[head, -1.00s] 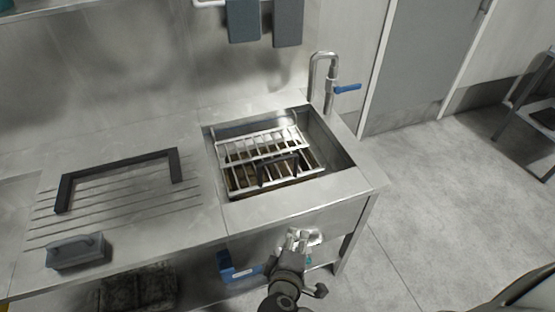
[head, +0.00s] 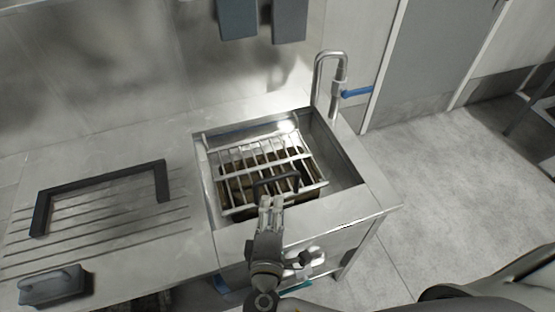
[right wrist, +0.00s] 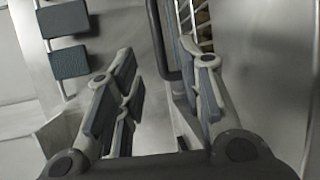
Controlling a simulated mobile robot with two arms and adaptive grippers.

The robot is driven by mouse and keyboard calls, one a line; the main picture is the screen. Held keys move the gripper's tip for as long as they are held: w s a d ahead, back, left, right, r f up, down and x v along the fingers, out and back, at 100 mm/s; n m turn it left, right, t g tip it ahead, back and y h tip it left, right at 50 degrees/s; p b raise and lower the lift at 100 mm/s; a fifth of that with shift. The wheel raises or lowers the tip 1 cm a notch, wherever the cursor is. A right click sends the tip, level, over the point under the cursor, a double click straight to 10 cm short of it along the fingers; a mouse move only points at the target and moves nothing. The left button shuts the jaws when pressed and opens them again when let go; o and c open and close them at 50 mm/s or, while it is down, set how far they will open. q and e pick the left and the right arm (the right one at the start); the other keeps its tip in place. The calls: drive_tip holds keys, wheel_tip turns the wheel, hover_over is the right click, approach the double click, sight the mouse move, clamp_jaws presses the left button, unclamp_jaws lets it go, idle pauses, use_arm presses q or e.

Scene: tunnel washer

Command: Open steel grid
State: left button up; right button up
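The steel grid (head: 262,164) lies inside the sink basin, a rack of light bars over a brownish interior. Its dark handle (head: 277,181) stands up near the front side. My right gripper (head: 271,202) is at the front of the sink, just in front of the handle and partly overlapping the grid's front edge. In the right wrist view the right gripper (right wrist: 163,95) is open, its fingers well apart. The dark handle (right wrist: 160,40) shows between the fingertips, nearer the right finger; contact cannot be told. Grid bars (right wrist: 197,20) show behind it. My left gripper is not in view.
The sink (head: 350,195) has a tall faucet (head: 331,80) with a blue lever at its back right. Grey cloths (head: 238,18) hang on the wall. Open floor lies right.

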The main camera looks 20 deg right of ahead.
sight(276, 178)
drive_tip(key=shift+x, duration=1)
drive_tip(key=shift+w+d, duration=0.15)
drive_tip(key=shift+w, duration=0.25)
drive_tip(key=p+x, duration=0.1)
drive_tip(key=x, duration=0.3)
drive_tip(key=shift+w+r, duration=0.1)
drive_tip(key=shift+r, duration=0.05)
drive_tip(key=x, duration=0.2)
drive_tip(key=shift+w+d+f+p, duration=0.2)
drive_tip(key=shift+w+f+p, duration=0.05)
drive_tip(key=shift+w+p, duration=0.1)
drive_tip(key=shift+w+d+f, duration=0.1)
drive_tip(key=shift+w+d, duration=0.1)
drive_tip(key=shift+w, duration=0.3)
drive_tip(key=shift+w+f, duration=0.1)
drive_tip(key=shift+w, duration=0.05)
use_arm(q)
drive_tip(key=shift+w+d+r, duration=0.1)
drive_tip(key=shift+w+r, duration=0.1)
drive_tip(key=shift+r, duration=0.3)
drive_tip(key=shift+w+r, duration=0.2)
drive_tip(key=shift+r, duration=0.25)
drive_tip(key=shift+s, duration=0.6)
use_arm(e)
clamp_jaws()
